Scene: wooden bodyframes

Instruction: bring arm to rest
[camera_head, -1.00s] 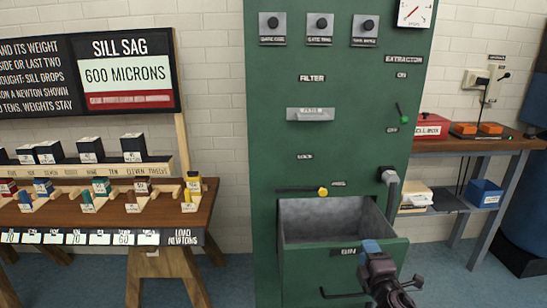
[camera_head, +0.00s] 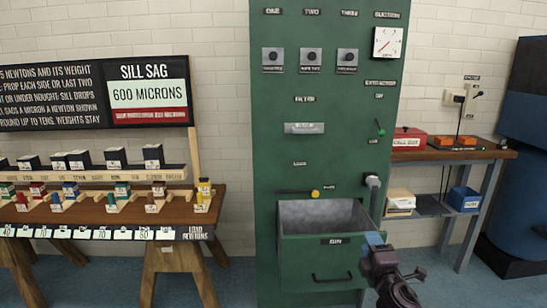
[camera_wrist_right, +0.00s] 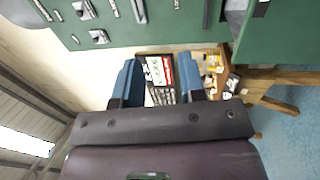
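My right gripper (camera_head: 373,239) is in the lower right of the head view, in front of the right edge of the green cabinet (camera_head: 268,160). In the right wrist view its two blue fingers (camera_wrist_right: 160,76) stand apart with nothing between them, so it is open and empty. In the head view it overlaps the right side of the open grey bin drawer (camera_head: 292,238); I cannot tell how far apart they are. My left arm and gripper are not in view.
A wooden table (camera_head: 150,217) with several weights stands left, below a black sign (camera_head: 60,95). At right, a bench (camera_head: 465,154) carries a red box (camera_head: 408,139); a blue bin (camera_head: 464,198) sits on its shelf. A blue drum (camera_head: 520,160) stands far right. Blue floor shows between table and cabinet.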

